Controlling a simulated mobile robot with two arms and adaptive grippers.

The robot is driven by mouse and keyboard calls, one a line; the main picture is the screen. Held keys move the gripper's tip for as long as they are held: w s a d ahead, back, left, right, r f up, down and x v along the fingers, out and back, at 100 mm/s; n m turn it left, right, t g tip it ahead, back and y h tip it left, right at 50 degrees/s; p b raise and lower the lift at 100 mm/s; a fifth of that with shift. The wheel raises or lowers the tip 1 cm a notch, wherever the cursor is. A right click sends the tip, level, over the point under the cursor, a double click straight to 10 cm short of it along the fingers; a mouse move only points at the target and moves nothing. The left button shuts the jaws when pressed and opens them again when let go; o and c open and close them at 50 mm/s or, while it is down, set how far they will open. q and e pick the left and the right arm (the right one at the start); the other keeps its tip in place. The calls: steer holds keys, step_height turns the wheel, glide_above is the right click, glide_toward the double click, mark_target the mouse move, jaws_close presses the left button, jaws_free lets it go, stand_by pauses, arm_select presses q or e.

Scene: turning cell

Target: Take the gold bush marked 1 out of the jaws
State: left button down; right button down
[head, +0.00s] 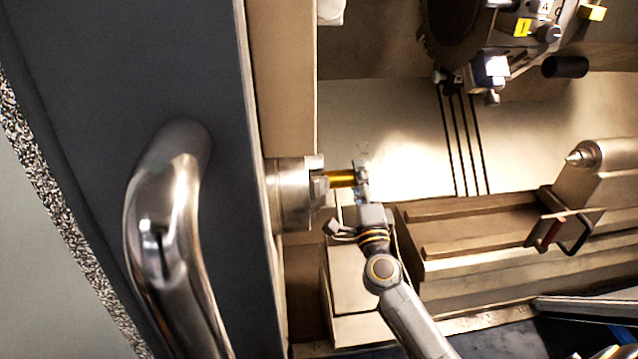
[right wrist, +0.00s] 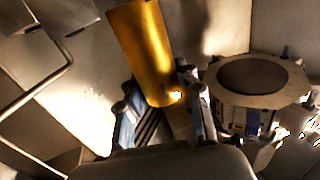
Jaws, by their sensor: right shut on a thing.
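The gold bush (head: 341,179) lies level in the head view, its left end at the jaws of the chuck (head: 293,192). I cannot tell whether that end is still inside the jaws. My right gripper (head: 361,181) is shut on the bush's right end. In the right wrist view the bush (right wrist: 142,45) rises from between the fingers of my right gripper (right wrist: 160,100), and its far end is cut off by the top edge. No mark 1 is readable on it.
A dark door with a big metal handle (head: 165,235) fills the left. A tool turret (head: 490,45) hangs at the upper right; it also shows in the right wrist view (right wrist: 255,85). A tailstock (head: 600,170) stands at the right.

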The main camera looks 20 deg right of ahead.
steer(key=shift+s+d, duration=0.25)
steer(key=shift+d, duration=0.7)
steer(key=shift+s+d, duration=0.25)
steer(key=shift+d, duration=0.65)
